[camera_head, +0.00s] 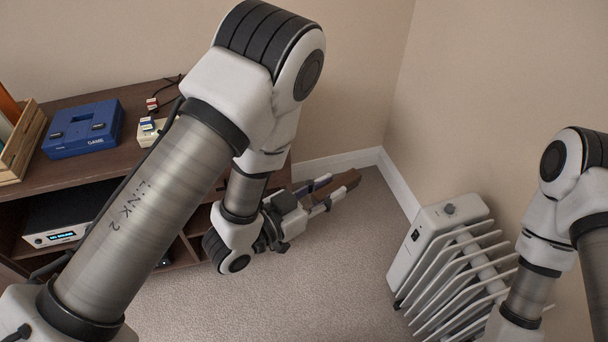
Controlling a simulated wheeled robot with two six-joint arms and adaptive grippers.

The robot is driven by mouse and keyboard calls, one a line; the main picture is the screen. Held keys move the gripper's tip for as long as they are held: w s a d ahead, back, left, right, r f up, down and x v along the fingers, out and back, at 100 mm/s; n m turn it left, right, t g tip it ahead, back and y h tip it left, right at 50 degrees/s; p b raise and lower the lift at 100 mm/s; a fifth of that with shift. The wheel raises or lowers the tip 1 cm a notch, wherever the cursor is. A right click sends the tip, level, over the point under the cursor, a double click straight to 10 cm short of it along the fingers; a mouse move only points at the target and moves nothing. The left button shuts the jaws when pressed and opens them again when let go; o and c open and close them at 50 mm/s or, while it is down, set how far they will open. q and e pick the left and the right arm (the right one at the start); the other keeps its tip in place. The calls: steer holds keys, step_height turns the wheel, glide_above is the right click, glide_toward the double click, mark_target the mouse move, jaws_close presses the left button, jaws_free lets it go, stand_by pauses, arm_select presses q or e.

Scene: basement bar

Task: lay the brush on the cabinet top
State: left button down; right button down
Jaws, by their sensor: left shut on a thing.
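My left gripper (323,192) is shut on the brush (342,185), a dark brown piece that sticks out past the fingertips. The gripper holds it out to the right of the cabinet, with the carpet and the wall's baseboard behind it. Part of the brush is hidden between the fingers. The cabinet top (62,178) is dark brown wood at the left, and my left arm crosses in front of much of it. My right arm comes in at the right edge, but its gripper is out of the picture.
A blue game console (83,128), a wooden crate (22,143) and small cream and red-white items (150,132) with a cable stand on the cabinet top. A silver device (62,232) sits on the shelf below. A white radiator (440,235) stands by the right wall. Carpet (290,300) between is clear.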

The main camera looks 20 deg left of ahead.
arm_select(q)
steer(key=shift+s+d, duration=0.2)
steer(key=shift+d, duration=0.15)
steer(key=shift+w+d+f+m+g+h, duration=0.15)
steer(key=shift+d+m+g+h, duration=0.1)
steer(key=shift+m+g+h, duration=0.15)
steer(key=w+f+m+g+h, duration=0.1)
steer(key=m+g+h, duration=0.1)
steer(key=m+g, duration=0.1)
steer(key=w+f+m+g+h, duration=0.1)
steer(key=f+m+g+h, duration=0.1)
steer(key=g, duration=0.3)
steer(key=f+m+g+h, duration=0.1)
steer(key=f+m+g, duration=0.1)
steer(key=m+g, duration=0.1)
steer(key=shift+w+d+m+g+h, duration=0.3)
steer(key=shift+w+m+g+h, duration=0.1)
